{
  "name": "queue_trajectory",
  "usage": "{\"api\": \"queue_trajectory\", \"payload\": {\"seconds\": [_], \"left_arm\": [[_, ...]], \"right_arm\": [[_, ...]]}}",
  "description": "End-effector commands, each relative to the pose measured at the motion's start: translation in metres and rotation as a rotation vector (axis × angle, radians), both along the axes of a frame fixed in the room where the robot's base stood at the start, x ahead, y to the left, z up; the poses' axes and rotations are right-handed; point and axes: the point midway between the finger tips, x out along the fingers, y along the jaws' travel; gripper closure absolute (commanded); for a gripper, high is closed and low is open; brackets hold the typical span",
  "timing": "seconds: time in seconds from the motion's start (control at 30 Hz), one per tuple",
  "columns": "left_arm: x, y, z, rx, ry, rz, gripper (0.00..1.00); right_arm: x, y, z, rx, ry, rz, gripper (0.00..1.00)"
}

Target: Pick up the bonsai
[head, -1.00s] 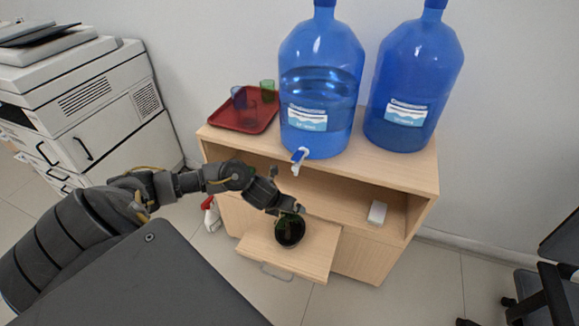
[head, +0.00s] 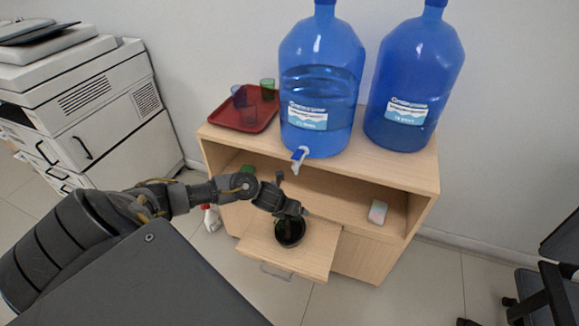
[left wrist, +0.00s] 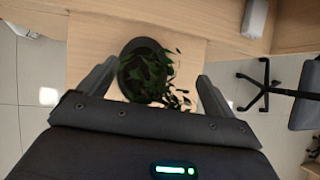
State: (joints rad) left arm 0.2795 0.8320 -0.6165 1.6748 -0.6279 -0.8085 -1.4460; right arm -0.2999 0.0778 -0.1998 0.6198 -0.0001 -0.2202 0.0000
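The bonsai (head: 289,233) is a small green plant in a dark round pot, standing on the light wood pull-out board (head: 318,252) of the cabinet. In the left wrist view the bonsai (left wrist: 143,70) lies between the two spread fingers, with leaves trailing to the right. My left gripper (head: 296,212) is just above the plant and hides part of it in the head view. In the left wrist view the left gripper (left wrist: 156,80) is open, with visible space beside both fingers. The right gripper does not show.
The wooden cabinet (head: 425,172) carries two blue water jugs (head: 322,90) (head: 413,85) and a red tray (head: 232,119) with cups. Its shelf holds a small pale box (head: 377,212). A white printer (head: 85,95) stands left and a dark chair (head: 555,285) right.

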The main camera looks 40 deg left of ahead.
Motion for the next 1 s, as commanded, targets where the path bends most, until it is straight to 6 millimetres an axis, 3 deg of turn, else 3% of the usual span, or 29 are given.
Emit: {"api": "queue_trajectory", "payload": {"seconds": [0.07,0.63,1.0], "left_arm": [[0.0001,0.0002,0.0002,0.000,0.000,0.000,0.20],[-0.0002,0.0007,0.0003,0.000,0.000,0.001,0.94],[0.0016,0.0004,0.0058,-0.001,-0.005,0.002,0.96]], "right_arm": [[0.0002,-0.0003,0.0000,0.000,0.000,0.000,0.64],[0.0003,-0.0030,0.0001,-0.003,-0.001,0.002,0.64],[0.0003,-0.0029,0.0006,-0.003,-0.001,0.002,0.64]]}}
